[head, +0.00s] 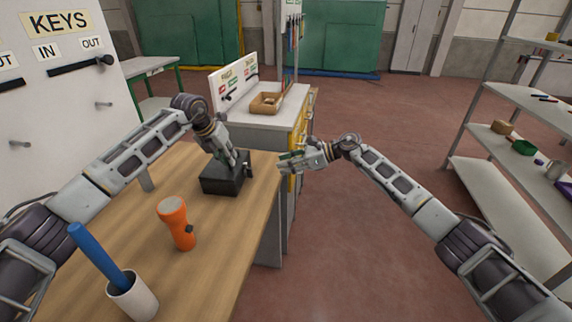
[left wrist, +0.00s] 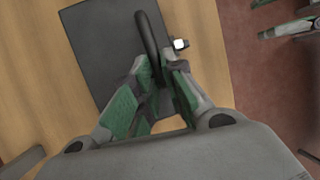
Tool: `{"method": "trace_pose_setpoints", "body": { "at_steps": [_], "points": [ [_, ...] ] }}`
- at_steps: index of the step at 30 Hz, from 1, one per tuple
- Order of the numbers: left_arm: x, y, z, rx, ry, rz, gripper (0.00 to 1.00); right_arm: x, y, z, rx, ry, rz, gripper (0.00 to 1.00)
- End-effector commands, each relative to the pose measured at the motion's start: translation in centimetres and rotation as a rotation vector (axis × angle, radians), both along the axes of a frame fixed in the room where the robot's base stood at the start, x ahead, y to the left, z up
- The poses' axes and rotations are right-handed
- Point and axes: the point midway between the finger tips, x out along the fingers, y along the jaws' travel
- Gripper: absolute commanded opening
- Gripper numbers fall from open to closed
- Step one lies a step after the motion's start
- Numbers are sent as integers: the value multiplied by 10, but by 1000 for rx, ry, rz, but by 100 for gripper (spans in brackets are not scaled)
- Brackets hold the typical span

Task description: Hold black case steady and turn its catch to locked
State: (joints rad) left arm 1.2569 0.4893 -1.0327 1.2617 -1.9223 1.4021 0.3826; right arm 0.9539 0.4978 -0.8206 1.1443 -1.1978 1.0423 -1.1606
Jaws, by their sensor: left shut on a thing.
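The black case (head: 222,184) stands on the wooden table near its right edge. In the left wrist view its dark top (left wrist: 100,45) fills the upper middle, with a curved black handle (left wrist: 146,38) rising from it. My left gripper (head: 240,163) is over the case from above; its green-padded fingers (left wrist: 155,90) are closed around the handle. A small light-coloured piece with a dark stem (left wrist: 181,44) shows right of the handle; I cannot tell whether it is the catch. My right gripper (head: 284,164) is right of the case, apart from it, beyond the table edge; its finger gap is unclear.
An orange flashlight (head: 176,224) stands in front of the case. A white cup (head: 132,298) holds a blue stick (head: 98,256) at the front left. A cabinet with a brown tray (head: 266,103) stands behind. Open floor lies right of the table.

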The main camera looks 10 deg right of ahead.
Motion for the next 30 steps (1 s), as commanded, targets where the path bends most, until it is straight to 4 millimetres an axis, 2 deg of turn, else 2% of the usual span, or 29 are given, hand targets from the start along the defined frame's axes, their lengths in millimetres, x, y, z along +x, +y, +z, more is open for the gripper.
{"method": "trace_pose_setpoints", "body": {
  "at_steps": [2, 3, 9, 22, 30],
  "points": [
    [0, 0, -1, 1, 1, 1, 0, 0, 0, 0, 0, 0, 0, 32],
    [0, 0, -1, 1, 1, 1, 15, 0, 0, 0, 0, 0, 0, 32],
    [0, 0, -1, 0, 1, 1, 38, 0, 0, 0, 0, 0, 0, 32],
    [-1, 1, 4, 0, -1, 0, 38, 0, 0, 0, 0, 0, 0, 32],
    [-8, 8, 25, 0, -1, 0, 38, 0, 0, 0, 0, 0, 0, 32]
  ]
}}
